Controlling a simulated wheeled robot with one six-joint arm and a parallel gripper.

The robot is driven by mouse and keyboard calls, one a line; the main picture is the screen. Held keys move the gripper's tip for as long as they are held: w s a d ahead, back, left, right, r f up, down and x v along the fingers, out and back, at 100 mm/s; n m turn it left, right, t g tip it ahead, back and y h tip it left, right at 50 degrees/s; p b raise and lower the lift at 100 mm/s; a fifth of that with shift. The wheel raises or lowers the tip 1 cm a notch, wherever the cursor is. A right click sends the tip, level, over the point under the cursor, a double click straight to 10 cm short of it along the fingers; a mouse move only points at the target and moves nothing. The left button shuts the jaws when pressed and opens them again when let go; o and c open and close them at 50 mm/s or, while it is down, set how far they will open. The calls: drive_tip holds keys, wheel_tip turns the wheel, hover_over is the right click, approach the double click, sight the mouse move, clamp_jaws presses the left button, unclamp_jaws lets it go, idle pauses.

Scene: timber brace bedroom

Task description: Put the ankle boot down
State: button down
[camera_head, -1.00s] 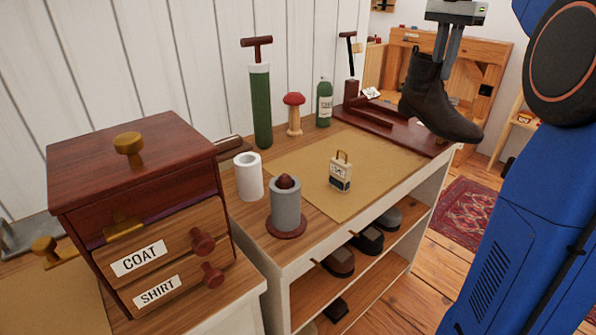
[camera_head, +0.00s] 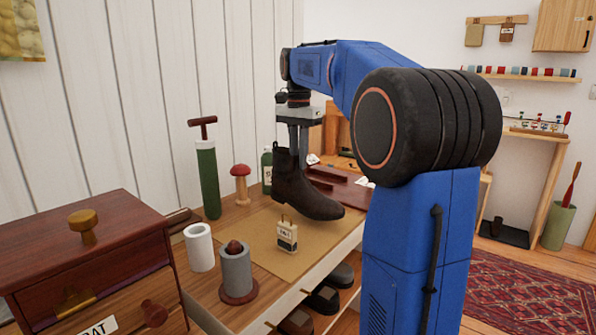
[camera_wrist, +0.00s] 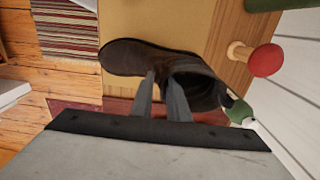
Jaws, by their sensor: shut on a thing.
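The dark brown ankle boot (camera_head: 305,192) hangs upright, toe to the right, over the tan mat (camera_head: 262,262) on the wooden bench top. My gripper (camera_head: 298,150) is shut on the top of the boot's shaft. The wrist view shows the boot (camera_wrist: 135,58) with its toe to the left and my gripper's fingers (camera_wrist: 160,90) at the shaft's rim. I cannot tell how far the sole is above the mat.
A green cylinder (camera_head: 207,180), red mushroom (camera_head: 241,184) and green bottle (camera_head: 267,171) stand behind. A white cup (camera_head: 199,247) and grey cylinder (camera_head: 236,272) stand left. Shoes (camera_head: 323,298) fill the shelf below.

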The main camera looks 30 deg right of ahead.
drive_tip(key=shift+f, duration=1.75)
drive_tip(key=c, duration=1.7)
unclamp_jaws()
drive_tip(key=shift+d, duration=0.1)
drive_tip(key=shift+r, duration=0.1)
wheel_tip(320, 180, up, 12)
drive_tip(key=shift+f, duration=0.1)
